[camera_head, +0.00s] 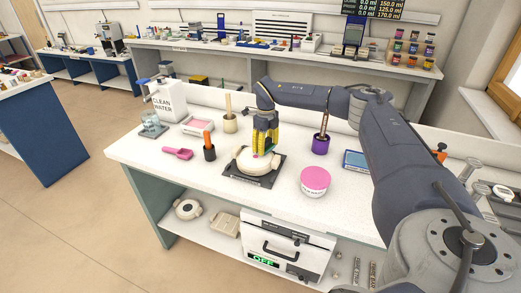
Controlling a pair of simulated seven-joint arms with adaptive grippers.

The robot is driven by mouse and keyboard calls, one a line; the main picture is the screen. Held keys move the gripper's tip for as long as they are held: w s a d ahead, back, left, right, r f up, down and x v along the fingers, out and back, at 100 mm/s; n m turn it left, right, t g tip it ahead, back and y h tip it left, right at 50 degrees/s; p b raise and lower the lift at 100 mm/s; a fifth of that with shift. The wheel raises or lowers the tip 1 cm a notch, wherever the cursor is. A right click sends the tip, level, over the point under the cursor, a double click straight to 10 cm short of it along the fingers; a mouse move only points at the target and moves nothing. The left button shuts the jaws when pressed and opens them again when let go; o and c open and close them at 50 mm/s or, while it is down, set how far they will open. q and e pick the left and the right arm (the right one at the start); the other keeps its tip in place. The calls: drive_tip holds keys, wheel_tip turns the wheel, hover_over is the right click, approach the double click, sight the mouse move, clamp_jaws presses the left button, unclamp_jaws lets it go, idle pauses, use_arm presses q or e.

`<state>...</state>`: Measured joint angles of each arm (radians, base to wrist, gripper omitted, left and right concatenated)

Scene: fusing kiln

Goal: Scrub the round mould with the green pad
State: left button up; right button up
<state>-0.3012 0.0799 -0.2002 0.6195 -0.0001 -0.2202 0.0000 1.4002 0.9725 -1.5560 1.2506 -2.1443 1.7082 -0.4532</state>
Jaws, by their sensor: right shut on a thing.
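The round mould (249,168) is cream-coloured and lies on a dark square plate (240,180) on the white worktop. My right gripper (264,148) points down over the mould's right part, its yellow-marked fingers close to the mould's top. It is shut on the green pad (272,149), of which only a small green edge shows by the fingertips. I cannot tell for sure whether the pad touches the mould. My left gripper is not in view.
A pink-lidded tub (315,180) stands right of the mould, and a purple pot (320,145) behind it. The front left worktop is clear.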

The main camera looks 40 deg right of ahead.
drive_tip(key=shift+r, duration=4)
